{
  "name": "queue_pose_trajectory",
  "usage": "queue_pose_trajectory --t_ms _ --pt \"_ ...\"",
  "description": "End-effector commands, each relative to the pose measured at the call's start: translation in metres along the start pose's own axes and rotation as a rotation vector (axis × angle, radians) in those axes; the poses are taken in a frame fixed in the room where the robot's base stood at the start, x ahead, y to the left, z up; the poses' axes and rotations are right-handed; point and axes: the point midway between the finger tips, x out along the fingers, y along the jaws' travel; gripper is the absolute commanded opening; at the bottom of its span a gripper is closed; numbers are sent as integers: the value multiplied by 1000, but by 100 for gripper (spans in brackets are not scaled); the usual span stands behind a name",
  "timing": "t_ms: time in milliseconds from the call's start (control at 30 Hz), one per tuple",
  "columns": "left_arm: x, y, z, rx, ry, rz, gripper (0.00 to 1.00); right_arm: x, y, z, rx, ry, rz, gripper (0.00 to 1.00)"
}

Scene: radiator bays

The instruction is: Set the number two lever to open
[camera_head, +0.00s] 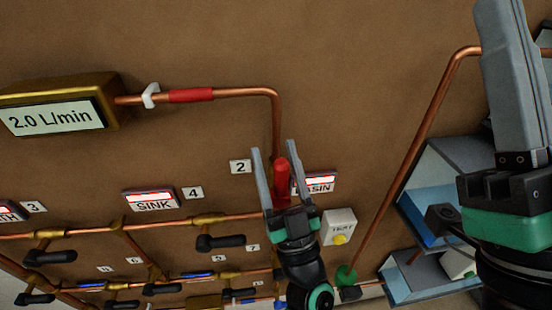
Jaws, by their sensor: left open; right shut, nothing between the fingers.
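The number two plate (240,167) is on the brown wall, just left of a vertical copper pipe. A red lever (282,177) stands upright right of that plate, where the pipe comes down. My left gripper (272,148) is open, with one grey finger on each side of the red lever. I cannot tell whether either finger touches it. The gripper hides the lever's base and valve body. My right gripper (498,8) is shut and empty at the right edge, large and close to the camera, well away from the lever.
A flow meter (55,113) reads 2.0 L/min at upper left. A partly hidden basin sign (320,181) and a box with a yellow button (340,228) sit right of the lever. Black-handled valves (220,243) line the lower pipes. Blue-and-grey shelving (425,205) stands at right.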

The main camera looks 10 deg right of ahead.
Motion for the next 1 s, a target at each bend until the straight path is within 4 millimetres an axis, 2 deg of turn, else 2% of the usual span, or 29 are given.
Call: queue_pose_trajectory --t_ms 167,400,600,733,1000 --pt "-20 1 1 -1 -1 2 60 0 0 0 0 0 0 0" --pt "-77 1 2 -1 -2 3 60 -4 0 3 0 0 0 0" --pt "-110 1 1 -1 -1 2 60 -6 0 5 0 0 0 0" --pt "-116 0 0 0 0 -1 60 -6 0 5 0 0 0 0" --pt "-116 0 0 0 0 -1 60 -6 0 5 0 0 0 0"
